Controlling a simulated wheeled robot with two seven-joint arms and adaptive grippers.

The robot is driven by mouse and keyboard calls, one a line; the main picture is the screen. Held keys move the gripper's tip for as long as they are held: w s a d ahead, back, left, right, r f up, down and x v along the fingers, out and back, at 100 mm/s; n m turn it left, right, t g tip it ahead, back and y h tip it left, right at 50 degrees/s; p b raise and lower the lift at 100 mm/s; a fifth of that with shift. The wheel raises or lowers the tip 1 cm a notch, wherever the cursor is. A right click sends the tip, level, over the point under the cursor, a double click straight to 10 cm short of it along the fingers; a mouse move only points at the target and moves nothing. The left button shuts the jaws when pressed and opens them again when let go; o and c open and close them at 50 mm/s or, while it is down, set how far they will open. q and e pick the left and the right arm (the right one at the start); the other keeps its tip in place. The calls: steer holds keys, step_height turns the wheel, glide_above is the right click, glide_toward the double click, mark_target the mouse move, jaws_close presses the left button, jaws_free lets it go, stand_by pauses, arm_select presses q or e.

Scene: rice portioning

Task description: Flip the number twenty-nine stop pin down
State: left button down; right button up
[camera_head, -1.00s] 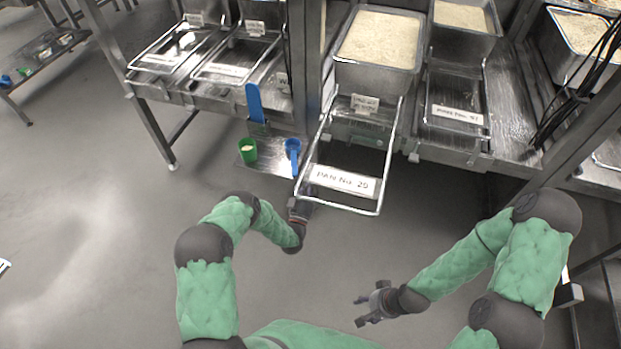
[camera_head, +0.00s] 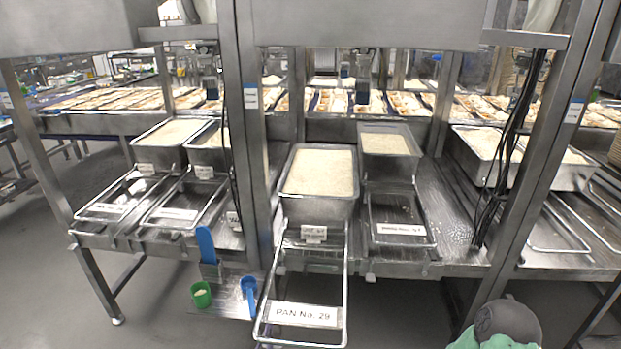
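The wire frame labelled PAN No. 29 (camera_head: 345,285) sticks out from the metal shelf toward me at bottom centre. Its label (camera_head: 303,314) faces up at the front end. Behind it a deep steel pan (camera_head: 320,208) full of rice stands on the shelf, with a small white tag (camera_head: 313,233) below its front rim. I cannot make out the stop pin; it is too small or hidden. Neither gripper shows in the head view, so I cannot see where they are relative to the frame.
A small side plate left of the frame holds a green cup (camera_head: 201,294), a blue scoop (camera_head: 249,295) and an upright blue paddle (camera_head: 207,246). More wire frames and rice pans (camera_head: 390,143) stand on both sides. Metal posts (camera_head: 249,130) and hanging black cables (camera_head: 505,150) flank the shelf.

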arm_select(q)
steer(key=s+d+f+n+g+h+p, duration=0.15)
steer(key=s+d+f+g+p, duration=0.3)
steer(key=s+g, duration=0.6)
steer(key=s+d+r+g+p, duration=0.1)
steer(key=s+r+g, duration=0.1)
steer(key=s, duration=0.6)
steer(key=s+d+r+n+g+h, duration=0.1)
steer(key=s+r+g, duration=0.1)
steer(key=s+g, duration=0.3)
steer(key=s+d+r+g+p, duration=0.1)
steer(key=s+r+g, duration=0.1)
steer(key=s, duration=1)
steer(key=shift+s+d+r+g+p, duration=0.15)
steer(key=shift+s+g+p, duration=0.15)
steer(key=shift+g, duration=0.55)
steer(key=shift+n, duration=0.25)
